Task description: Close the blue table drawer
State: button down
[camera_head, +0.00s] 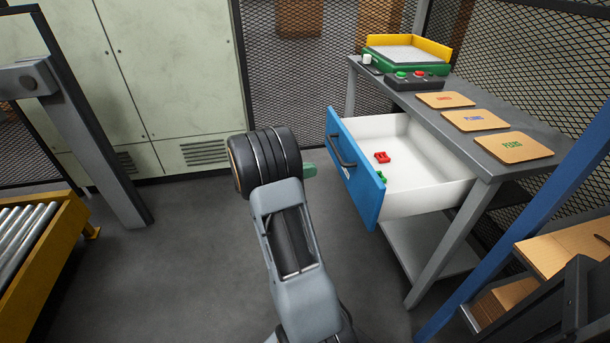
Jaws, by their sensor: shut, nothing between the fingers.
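The blue table drawer (368,197) is pulled well out of the grey table (492,156). Its blue front has a dark handle (341,151) and faces left, and its white inside is open to view. A red piece (382,157) and a small green piece (381,177) lie in it. My gripper (310,170) is mostly hidden behind the black end of my arm; only a green part shows. It is shut and empty, left of the drawer front and apart from it in the picture.
On the table stand a yellow-and-green tray (378,66), a control box (415,82) with buttons, and several wooden cards (513,147). A blue post (530,225) rises at the right. A roller conveyor (52,262) is at the left. Grey floor between is clear.

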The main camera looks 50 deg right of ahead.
jog(key=b+x, duration=0.3)
jog(key=x, duration=0.7)
jog(key=shift+d, duration=0.1)
